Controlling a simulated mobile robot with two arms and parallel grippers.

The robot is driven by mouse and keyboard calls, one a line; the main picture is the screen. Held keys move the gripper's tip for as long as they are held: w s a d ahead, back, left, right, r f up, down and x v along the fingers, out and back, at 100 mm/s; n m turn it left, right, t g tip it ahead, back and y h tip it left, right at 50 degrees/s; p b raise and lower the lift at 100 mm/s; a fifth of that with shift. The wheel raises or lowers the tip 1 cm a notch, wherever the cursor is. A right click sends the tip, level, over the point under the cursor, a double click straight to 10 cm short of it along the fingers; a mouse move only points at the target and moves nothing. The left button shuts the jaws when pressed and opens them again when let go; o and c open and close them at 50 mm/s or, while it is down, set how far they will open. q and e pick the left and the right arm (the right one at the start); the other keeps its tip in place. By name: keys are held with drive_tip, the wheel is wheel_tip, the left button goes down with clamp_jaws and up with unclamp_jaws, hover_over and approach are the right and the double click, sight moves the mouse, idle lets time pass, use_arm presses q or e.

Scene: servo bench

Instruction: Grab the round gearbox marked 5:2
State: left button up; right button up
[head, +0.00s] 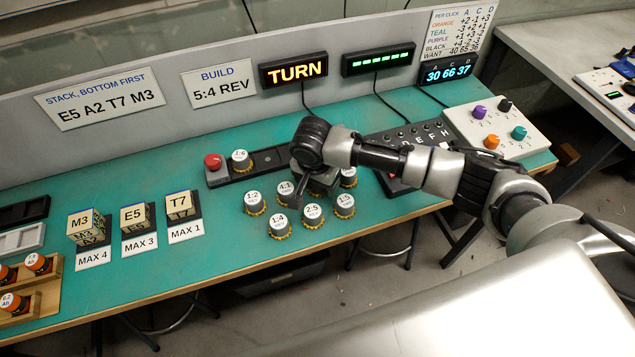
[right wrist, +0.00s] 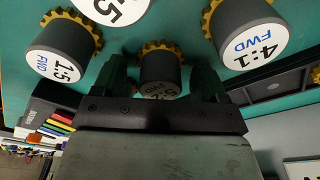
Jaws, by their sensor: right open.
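My right gripper (head: 316,186) is low over the cluster of round gearboxes on the bench. In the right wrist view its open fingers (right wrist: 161,78) stand on either side of a dark round gearbox (right wrist: 160,70) with a yellow toothed base. That gearbox's label is shaded and hard to read; it seems to carry a 5 and a 2. I cannot tell whether the fingers touch it. In the head view the gripper hides it. The 2:5 REV gearbox (head: 313,213) stands nearer the bench's front edge. My left gripper is not in view.
Close around stand gearboxes marked 4:1 (head: 284,191), 1:5 (head: 345,202), 1:4 (head: 278,223) and 1:2 (head: 254,201). A black tray (head: 268,165) with a red button lies behind. Block stacks (head: 134,219) stand left. A keypad (head: 425,133) lies right.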

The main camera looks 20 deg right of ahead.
drive_tip(key=shift+s, duration=0.1)
drive_tip(key=c, duration=1.1)
drive_tip(key=shift+r, duration=0.15)
